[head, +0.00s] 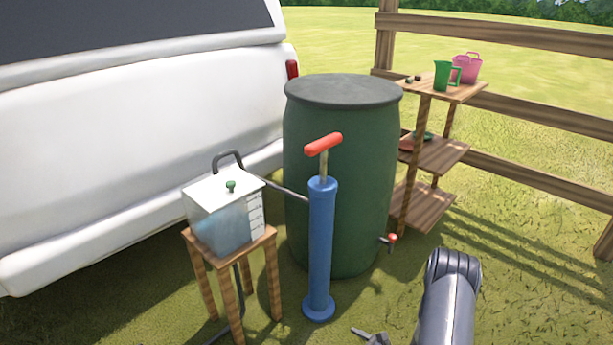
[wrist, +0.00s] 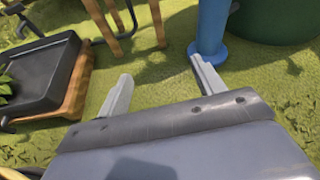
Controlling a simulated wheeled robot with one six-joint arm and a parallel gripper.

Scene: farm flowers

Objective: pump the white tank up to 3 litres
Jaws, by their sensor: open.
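The white tank (head: 222,222) stands on a small wooden stool (head: 202,279). It has a white top with a green knob, a marked scale on its side and bluish liquid inside; I cannot read the level. The blue pump (head: 320,250) stands upright on the grass to its right, with a red T-handle (head: 323,144) on a short length of visible rod. A hose links the tank side to the pump. My gripper (wrist: 158,82) is open and empty, low over the grass in front of the pump. The pump's foot (wrist: 211,45) shows just beyond the right finger.
A green barrel (head: 341,185) with a red-handled tap stands right behind the pump. A white vehicle (head: 140,130) is at the left. A wooden shelf (head: 437,157) holds a green jug and a pink basket by the fence. A dark tray (wrist: 38,75) lies left in the wrist view.

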